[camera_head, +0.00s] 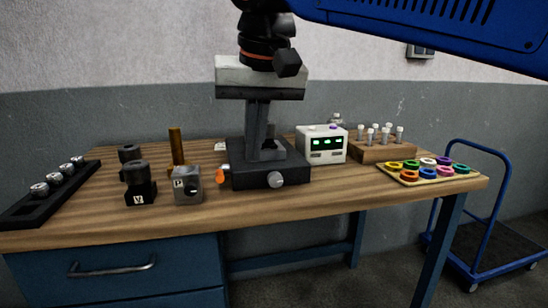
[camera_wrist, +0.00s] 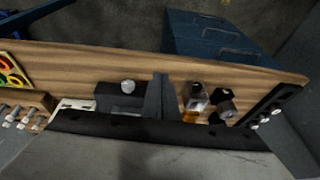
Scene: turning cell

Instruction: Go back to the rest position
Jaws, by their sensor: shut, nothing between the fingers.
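My gripper (camera_head: 262,157) hangs straight down from the dark wrist below the blue arm, its wide grey body above two dark fingers. The fingers are together and hold nothing. Their lower ends overlap the black fixture (camera_head: 268,179) in the head view; I cannot tell whether they touch it. The fixture has a silver knob in front and an orange knob at its left. In the wrist view my gripper (camera_wrist: 161,78) points up the picture, between the black fixture (camera_wrist: 112,95) and the small blocks. The gripper body hides part of the bench there.
On the wooden bench (camera_head: 330,196) stand a black V block (camera_head: 140,193), a grey P block (camera_head: 187,190), a brass rod (camera_head: 176,148), a white display box (camera_head: 322,146), a wooden peg rack (camera_head: 383,152), a coloured-ring tray (camera_head: 432,179) and a black rack (camera_head: 35,207). A blue trolley (camera_head: 490,245) stands right.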

